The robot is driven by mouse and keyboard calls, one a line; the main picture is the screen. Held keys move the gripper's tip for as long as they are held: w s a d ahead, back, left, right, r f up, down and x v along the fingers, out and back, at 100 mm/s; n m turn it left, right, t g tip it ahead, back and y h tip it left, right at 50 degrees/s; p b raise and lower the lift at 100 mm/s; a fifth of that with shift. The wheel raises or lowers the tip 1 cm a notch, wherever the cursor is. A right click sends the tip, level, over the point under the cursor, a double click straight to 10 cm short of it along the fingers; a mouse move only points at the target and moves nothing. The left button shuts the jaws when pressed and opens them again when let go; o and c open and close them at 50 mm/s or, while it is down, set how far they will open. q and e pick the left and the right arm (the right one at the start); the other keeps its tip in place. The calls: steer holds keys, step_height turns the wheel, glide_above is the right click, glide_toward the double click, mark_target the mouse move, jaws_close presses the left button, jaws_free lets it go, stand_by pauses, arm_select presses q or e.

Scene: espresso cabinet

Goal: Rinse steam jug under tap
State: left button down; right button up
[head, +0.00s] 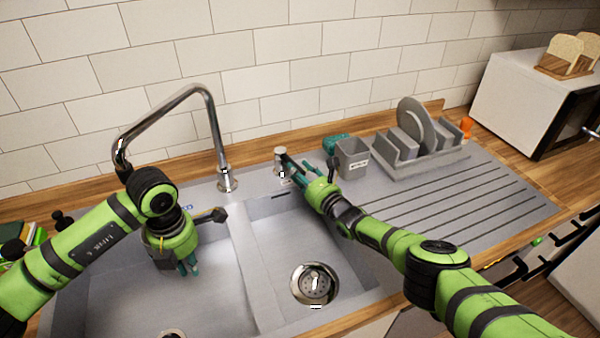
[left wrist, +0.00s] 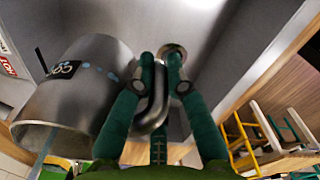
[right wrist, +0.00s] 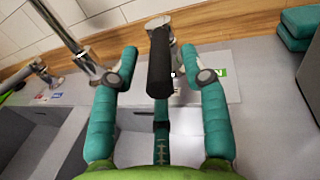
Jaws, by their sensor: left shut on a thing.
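The steel steam jug (left wrist: 70,100) is in the left basin, largely hidden behind my left gripper (head: 188,268) in the head view. My left gripper is shut on the jug's handle (left wrist: 152,108); its two fingers (left wrist: 163,75) lie either side of it. The curved chrome tap (head: 205,110) has its spout end above my left wrist. My right gripper (head: 298,165) is open at the tap's control. In the right wrist view, the black lever (right wrist: 159,62) is between its spread fingers (right wrist: 165,70), with visible gaps on both sides. Any water flow is unclear.
The right basin (head: 275,250) is empty, with a drain (head: 314,283). A grey caddy (head: 352,158) and a dish rack (head: 420,155) with a plate stand right of my right gripper. The ribbed drainboard (head: 470,205) is clear. A tiled wall rises behind.

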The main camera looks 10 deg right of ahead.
steer(key=shift+s+d+f, duration=0.15)
steer(key=shift+s+d, duration=0.05)
steer(key=shift+s, duration=0.15)
steer(key=v, duration=1.1)
steer(key=shift+s, duration=0.1)
stand_by(1.1)
